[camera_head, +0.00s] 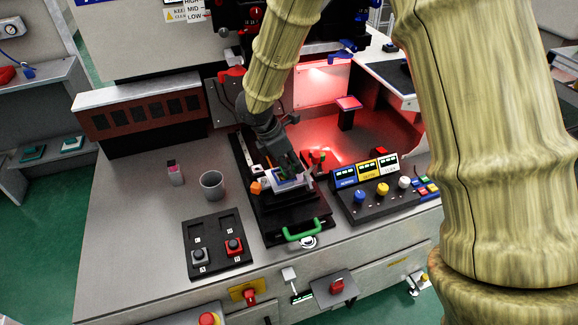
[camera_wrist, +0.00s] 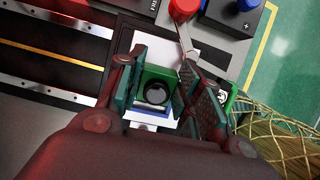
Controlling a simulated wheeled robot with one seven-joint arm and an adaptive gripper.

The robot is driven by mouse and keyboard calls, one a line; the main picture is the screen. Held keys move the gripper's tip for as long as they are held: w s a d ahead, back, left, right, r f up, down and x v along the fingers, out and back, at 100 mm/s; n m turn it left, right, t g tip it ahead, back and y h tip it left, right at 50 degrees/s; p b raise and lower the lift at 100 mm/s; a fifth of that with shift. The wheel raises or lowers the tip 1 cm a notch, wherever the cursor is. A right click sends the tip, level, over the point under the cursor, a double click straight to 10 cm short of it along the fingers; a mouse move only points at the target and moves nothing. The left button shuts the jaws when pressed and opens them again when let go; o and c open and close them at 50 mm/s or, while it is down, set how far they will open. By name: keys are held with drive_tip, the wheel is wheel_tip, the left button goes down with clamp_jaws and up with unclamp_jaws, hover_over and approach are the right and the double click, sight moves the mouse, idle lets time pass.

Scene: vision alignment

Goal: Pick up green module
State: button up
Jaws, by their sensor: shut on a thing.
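The green module (camera_wrist: 158,77) is a small green block with a round dark lens, between the two fingers in the wrist view. My gripper (camera_wrist: 162,88) is shut on it, with a finger at each side. In the head view my gripper (camera_head: 287,166) points down over the white and blue holder (camera_head: 291,183) on the black slide fixture. The module is mostly hidden there by the fingers. White and blue parts of the holder show around and below the module in the wrist view. I cannot tell whether the module is clear of the holder.
A green handle (camera_head: 302,231) is at the fixture's front. A grey cup (camera_head: 212,184) and a black tray (camera_head: 217,257) with two modules are left. A control box (camera_head: 380,202) with coloured knobs is right. A red-lit recess lies behind. Bare tabletop is at far left.

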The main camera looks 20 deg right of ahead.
wheel_tip(320, 180, up, 18)
drive_tip(key=y+p, duration=0.2)
drive_tip(key=p, duration=0.3)
hover_over(289, 163)
drive_tip(key=w, duration=0.1)
drive_tip(key=a+x, duration=0.1)
drive_tip(key=x, duration=0.5)
drive_tip(key=shift+y, duration=0.9)
drive_tip(key=f+p, duration=0.2)
drive_tip(key=s+f+p, duration=0.1)
drive_tip(key=f+p, duration=0.1)
drive_tip(key=f, duration=0.1)
drive_tip(key=f+p, duration=0.1)
drive_tip(key=f, duration=0.2)
drive_tip(key=shift+s+a+p, duration=0.15)
drive_tip(key=shift+a+p, duration=0.1)
drive_tip(key=shift+p, duration=0.15)
drive_tip(key=shift+f, duration=0.1)
drive_tip(key=shift+f, duration=0.3)
drive_tip(key=shift+f+b, duration=1.45)
drive_tip(key=shift+f, duration=0.55)
drive_tip(key=o, duration=1.1)
